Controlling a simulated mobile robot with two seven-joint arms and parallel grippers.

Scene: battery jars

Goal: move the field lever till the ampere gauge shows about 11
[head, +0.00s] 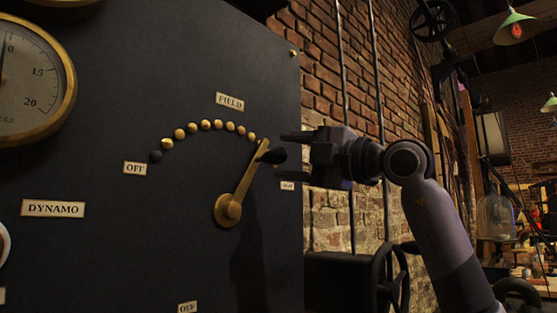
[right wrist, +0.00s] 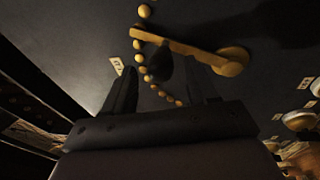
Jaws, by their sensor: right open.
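The brass field lever (head: 243,178) turns on a round pivot on the dark panel and points up and right, near the right end of an arc of brass studs (head: 205,125). Its black knob (head: 272,156) also shows in the right wrist view (right wrist: 160,65). My right gripper (head: 287,155) is open at the knob; in the right wrist view the knob lies between its fingers, and contact cannot be told. A round gauge (head: 38,80) is cut off at left; its near-upright needle stands by a partly cut number ending in 0, before 15 and 20. My left gripper is not in view.
The panel (head: 120,95) carries FIELD (head: 230,101), OFF (head: 135,168) and DYNAMO (head: 53,208) labels. Its right edge stands before a brick wall (head: 330,60) with vertical pipes. A dark handwheel (head: 388,275) is below my right arm.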

